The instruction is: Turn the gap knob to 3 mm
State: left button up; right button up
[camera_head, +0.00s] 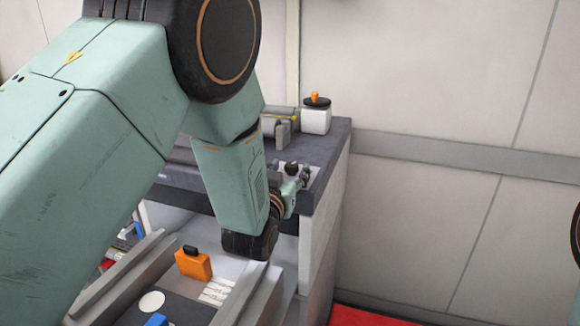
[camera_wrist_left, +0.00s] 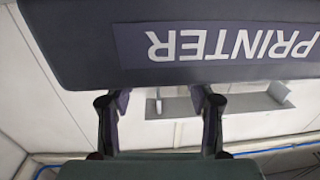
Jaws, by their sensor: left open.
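My left arm comes down from the upper left of the head view and covers much of it. Its small left gripper (camera_head: 298,172) is at the right end of a dark-topped counter (camera_head: 335,145). In the left wrist view the left gripper (camera_wrist_left: 160,100) is open, its two fingers wide apart with nothing between them. A dark panel (camera_wrist_left: 220,45) with the upside-down word PRINTER fills the top of that view. I cannot make out the gap knob or its scale for certain; the gripper and arm may hide it. The right gripper does not show.
A white jar with an orange-knobbed lid (camera_head: 316,113) stands at the counter's back. Below are an orange block (camera_head: 193,263), a white disc (camera_head: 151,302) and grey rails (camera_head: 120,275). A red floor area (camera_head: 375,317) lies at right. Pale wall panels (camera_head: 450,90) stand behind.

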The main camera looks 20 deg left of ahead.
pick_arm(q)
jog(key=shift+w+r, duration=0.1)
jog(key=shift+w, duration=1)
grip_shut()
jog(key=shift+a, duration=0.1)
jog(key=shift+m+h, duration=1.5)
jog(key=shift+h, duration=0.8)
jog(key=shift+m+g+h, duration=0.5)
jog(key=shift+m+h, duration=0.1)
jog(key=shift+h, duration=0.6)
